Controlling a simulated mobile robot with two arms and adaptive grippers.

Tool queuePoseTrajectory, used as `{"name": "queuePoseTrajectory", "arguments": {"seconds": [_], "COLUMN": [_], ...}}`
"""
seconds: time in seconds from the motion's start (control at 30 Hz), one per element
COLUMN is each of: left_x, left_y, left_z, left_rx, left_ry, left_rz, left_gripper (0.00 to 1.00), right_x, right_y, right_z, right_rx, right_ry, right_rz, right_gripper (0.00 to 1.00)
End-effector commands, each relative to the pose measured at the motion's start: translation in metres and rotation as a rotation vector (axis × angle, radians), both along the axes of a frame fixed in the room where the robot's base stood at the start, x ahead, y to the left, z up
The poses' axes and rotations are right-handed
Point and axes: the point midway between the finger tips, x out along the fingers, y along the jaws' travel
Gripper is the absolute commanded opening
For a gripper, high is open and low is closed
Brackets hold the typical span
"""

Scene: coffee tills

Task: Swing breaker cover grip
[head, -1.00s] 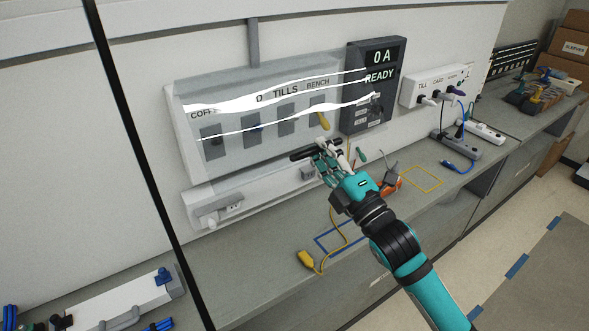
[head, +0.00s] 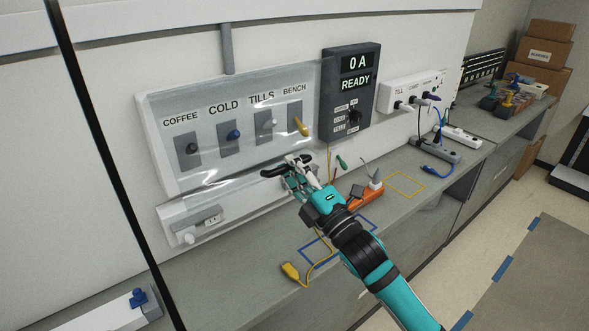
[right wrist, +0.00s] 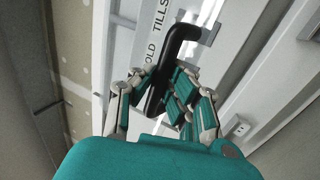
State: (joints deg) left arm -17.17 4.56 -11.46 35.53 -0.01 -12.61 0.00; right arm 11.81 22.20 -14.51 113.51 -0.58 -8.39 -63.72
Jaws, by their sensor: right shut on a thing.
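The clear breaker cover (head: 215,174) lies over a panel of breakers labelled COFFEE, COLD, TILLS and BENCH. Its black cover grip (head: 270,173) is at the lower edge, below the TILLS and BENCH breakers. My right gripper (head: 297,176) is shut on the grip; its fingers hide part of it. In the right wrist view the bent black bar of the grip (right wrist: 183,34) runs between the fingers of my right gripper (right wrist: 162,92), with its upper end reaching past them. The cover looks down or nearly so; any small gap is hard to tell. My left gripper is not in view.
A dark meter (head: 349,95) reading 0 A and READY is right of the panel. A yellow plug (head: 291,271) with its cord and an orange block (head: 367,195) lie on the grey counter (head: 245,270). A white socket strip (head: 412,90) is farther right.

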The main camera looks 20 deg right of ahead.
Motion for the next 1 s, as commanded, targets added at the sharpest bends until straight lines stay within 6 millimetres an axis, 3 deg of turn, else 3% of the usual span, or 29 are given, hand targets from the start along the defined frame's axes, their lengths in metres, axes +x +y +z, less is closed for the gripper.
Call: {"name": "queuePoseTrajectory", "arguments": {"seconds": [0.27,0.73,1.0], "left_x": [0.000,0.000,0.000], "left_y": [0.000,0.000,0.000], "left_z": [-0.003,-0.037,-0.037], "left_rx": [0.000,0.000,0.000], "left_ry": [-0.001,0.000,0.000], "left_rz": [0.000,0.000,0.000], "left_gripper": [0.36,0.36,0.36], "right_x": [0.002,0.034,0.038], "right_y": [0.001,0.013,0.015], "right_z": [-0.008,-0.044,-0.047], "right_rx": [-0.001,-0.002,-0.003], "right_ry": [0.008,0.010,0.012], "right_rz": [0.001,-0.001,0.000], "right_gripper": [0.00,0.00,0.00]}}
